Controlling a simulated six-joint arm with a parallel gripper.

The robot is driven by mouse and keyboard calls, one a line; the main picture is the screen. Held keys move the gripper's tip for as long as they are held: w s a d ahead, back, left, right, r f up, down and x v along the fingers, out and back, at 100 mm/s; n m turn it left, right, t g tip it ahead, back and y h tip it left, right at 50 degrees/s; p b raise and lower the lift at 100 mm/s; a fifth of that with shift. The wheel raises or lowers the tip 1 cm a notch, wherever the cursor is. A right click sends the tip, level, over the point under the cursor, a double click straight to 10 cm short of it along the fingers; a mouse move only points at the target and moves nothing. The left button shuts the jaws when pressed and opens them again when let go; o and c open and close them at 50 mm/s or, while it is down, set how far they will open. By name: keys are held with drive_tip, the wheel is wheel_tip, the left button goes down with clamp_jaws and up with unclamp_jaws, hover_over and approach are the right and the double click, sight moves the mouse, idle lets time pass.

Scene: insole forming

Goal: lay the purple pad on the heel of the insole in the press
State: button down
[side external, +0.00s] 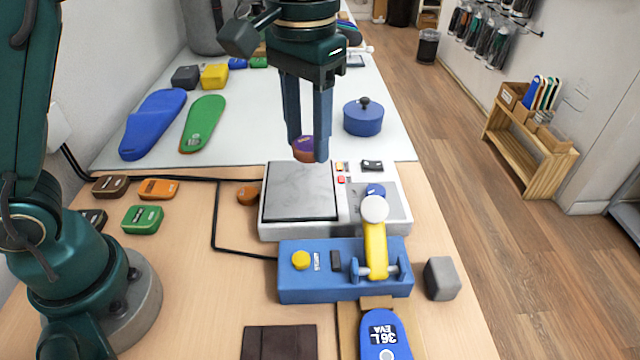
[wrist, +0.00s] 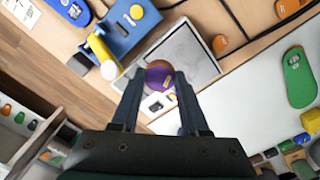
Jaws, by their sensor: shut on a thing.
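My gripper (side external: 308,150) points down, shut on the purple pad (side external: 305,143), near the back edge of the white machine with the grey plate. The pad also shows between the fingertips in the wrist view (wrist: 160,76); it has a brown-orange part beside the purple. The blue press (side external: 320,285) with a yellow lever (side external: 375,245) stands at the front. A blue insole (side external: 385,335) marked 36 L EVA extends from its front side, cut off by the picture edge. The pad is well apart from this insole.
The white machine (side external: 270,228) with its grey plate (side external: 300,190) stands between my gripper and the press. A grey block (side external: 442,278) is right of the press. A blue lidded pot (side external: 363,118) stands behind on the right. Blue (side external: 152,122) and green (side external: 203,122) insoles lie back left.

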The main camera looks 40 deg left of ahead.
drive_tip(key=d+f+m, duration=0.3)
drive_tip(key=d+f, duration=0.1)
drive_tip(key=d, duration=0.6)
drive_tip(key=m, duration=0.3)
hover_over(384, 342)
drive_tip(key=f, duration=0.5)
drive_tip(key=shift+w+a+f, duration=0.1)
drive_tip(key=shift+w+a, duration=0.1)
drive_tip(key=shift+w, duration=0.1)
drive_tip(key=shift+s+d+f, duration=0.15)
drive_tip(key=shift+s, duration=0.1)
drive_tip(key=shift+f, duration=2.05)
drive_tip(key=shift+s+f, duration=0.1)
drive_tip(key=shift+f, duration=0.2)
unclamp_jaws()
drive_tip(key=shift+r, duration=0.15)
